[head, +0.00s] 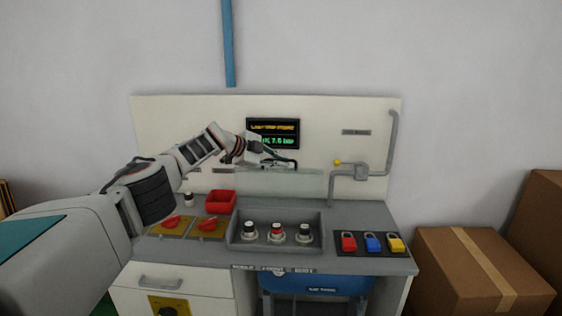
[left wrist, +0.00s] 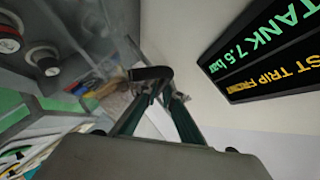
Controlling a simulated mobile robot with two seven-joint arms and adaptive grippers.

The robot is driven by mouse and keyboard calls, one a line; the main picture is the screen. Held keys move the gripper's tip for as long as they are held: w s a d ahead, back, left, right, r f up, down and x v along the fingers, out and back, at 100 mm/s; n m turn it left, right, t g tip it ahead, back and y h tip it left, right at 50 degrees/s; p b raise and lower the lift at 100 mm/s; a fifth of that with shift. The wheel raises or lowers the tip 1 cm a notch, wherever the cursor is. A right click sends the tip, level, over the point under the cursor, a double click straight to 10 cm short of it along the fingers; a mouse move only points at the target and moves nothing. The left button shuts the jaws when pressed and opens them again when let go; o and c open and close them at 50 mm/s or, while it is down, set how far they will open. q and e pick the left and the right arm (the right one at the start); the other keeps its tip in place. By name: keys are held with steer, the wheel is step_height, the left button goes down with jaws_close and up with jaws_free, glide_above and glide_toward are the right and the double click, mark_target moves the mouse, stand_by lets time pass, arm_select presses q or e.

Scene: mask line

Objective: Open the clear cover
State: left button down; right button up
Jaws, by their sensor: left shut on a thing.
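The clear cover (head: 308,172) shows as a faint see-through strip above the back of the grey recessed tray (head: 275,212). It appears raised off the tray, and its exact tilt is hard to tell. My left gripper (head: 287,164) is at the cover's upper edge, in front of the panel and below the display. In the left wrist view its fingers (left wrist: 158,92) are closed around a dark curved handle (left wrist: 150,73). The clear sheet is hard to make out there. Three round knobs (head: 276,233) stand uncovered in the tray. My right gripper is not in view.
A display (head: 273,133) is on the back panel just above my left gripper. A grey pipe with a valve (head: 350,171) is to the right. Cardboard boxes (head: 470,270) stand right.

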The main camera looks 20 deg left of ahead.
arm_select(q)
steer(key=shift+d+r, duration=0.1)
steer(key=shift+r, duration=0.2)
steer(key=c, duration=2.4)
jaws_free()
steer(key=shift+c, duration=0.2)
steer(key=shift+f, duration=0.15)
steer(key=shift+s+a+r, duration=0.25)
steer(key=shift+s+a, duration=0.1)
steer(key=shift+a, duration=0.15)
step_height(320, 180, up, 5)
glide_above(254, 169)
steer(key=shift+s+r, duration=0.15)
steer(key=shift+s, duration=0.05)
